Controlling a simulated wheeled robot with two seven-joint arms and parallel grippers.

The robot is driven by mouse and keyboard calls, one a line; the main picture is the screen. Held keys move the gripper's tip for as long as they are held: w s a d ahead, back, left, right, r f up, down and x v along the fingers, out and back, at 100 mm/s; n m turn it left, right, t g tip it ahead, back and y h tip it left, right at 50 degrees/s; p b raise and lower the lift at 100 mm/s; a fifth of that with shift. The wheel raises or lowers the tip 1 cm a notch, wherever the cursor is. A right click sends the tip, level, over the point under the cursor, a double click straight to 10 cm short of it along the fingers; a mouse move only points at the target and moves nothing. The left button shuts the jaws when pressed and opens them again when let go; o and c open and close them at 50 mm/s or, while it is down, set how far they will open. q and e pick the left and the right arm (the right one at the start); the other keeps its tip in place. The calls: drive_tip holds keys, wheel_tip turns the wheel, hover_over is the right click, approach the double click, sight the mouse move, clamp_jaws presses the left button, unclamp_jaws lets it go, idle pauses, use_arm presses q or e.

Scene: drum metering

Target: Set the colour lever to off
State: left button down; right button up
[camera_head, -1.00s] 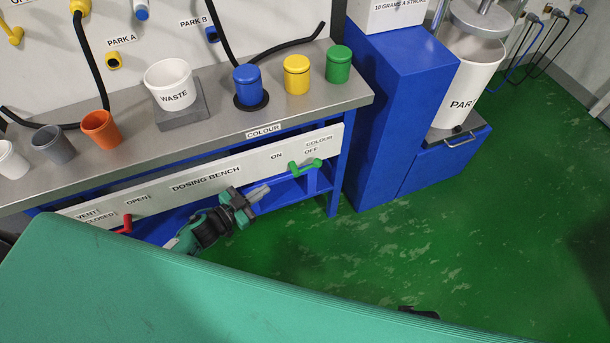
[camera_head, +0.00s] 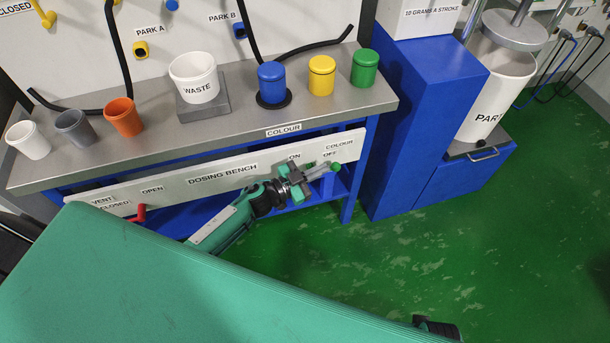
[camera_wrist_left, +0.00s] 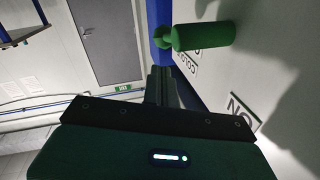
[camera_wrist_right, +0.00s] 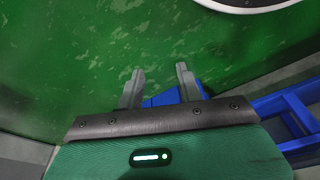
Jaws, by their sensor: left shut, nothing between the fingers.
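The green colour lever (camera_head: 335,167) is on the white front panel of the dosing bench, below the COLOUR, ON and OFF labels. Its right end shows just below OFF; the rest is hidden behind my left gripper (camera_head: 316,172). That gripper is shut and empty, close in front of the lever; I cannot tell whether they touch. In the left wrist view the green lever (camera_wrist_left: 203,37) stands above and to the right of the shut fingers (camera_wrist_left: 160,85), with a visible gap in the picture. My right gripper (camera_wrist_right: 160,75) is open and empty over the green floor.
A red vent lever (camera_head: 138,213) is at the panel's left. The steel bench top (camera_head: 230,125) carries cups, a waste tub (camera_head: 194,78) and lidded pots. A blue cabinet (camera_head: 425,110) stands right of the bench. The floor (camera_head: 400,250) ahead is clear.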

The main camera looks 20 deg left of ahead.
sight(333, 170)
use_arm(q)
drive_tip(key=shift+w+d+f, duration=0.4)
drive_tip(key=shift+w+f, duration=0.3)
use_arm(e)
drive_tip(key=shift+w+r, duration=0.1)
drive_tip(key=shift+r, duration=0.45)
